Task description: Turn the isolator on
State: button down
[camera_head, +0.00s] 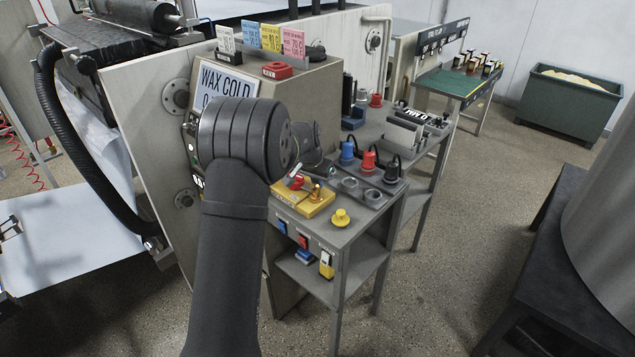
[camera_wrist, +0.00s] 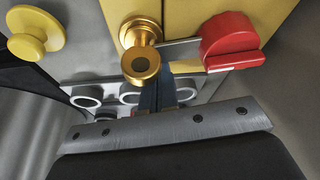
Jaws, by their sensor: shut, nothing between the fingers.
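The isolator looks to be the yellow block (camera_head: 309,204) on the grey bench, with a red handle (camera_head: 297,183) and a brass post (camera_head: 316,194). In the wrist view the red handle (camera_wrist: 230,42) is at the upper right, joined by a thin metal bar to the brass post (camera_wrist: 140,50) on the yellow plate (camera_wrist: 180,15). My gripper (camera_wrist: 158,88) is shut and empty, its dark fingers just below the brass post in that view. I cannot tell whether they touch it. In the head view my wrist hides most of the gripper.
A yellow mushroom knob (camera_head: 341,218) sits near the block, also in the wrist view (camera_wrist: 36,32). Blue (camera_head: 347,152) and red (camera_head: 368,161) plugs stand behind, beside round sockets (camera_head: 349,183). The machine panel (camera_head: 150,120) rises at left. Open floor (camera_head: 480,210) lies right.

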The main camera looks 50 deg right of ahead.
jog(key=shift+d, duration=0.1)
jog(key=d, duration=0.3)
jog(key=shift+w+d, duration=0.3)
jog(key=shift+d, duration=0.05)
jog(key=w+v, duration=0.1)
jog(key=v, duration=0.9)
jog(key=shift+s, duration=0.3)
jog(key=x, duration=0.9)
jog(key=shift+s+f, duration=0.1)
jog(key=shift+s, duration=0.1)
jog(key=shift+s+a+f, duration=0.1)
jog(key=shift+a+f, duration=0.1)
jog(key=shift+a, duration=0.4)
jog(key=shift+s+a+f, duration=0.1)
jog(key=shift+a+f, duration=0.05)
jog(key=shift+a, duration=1.05)
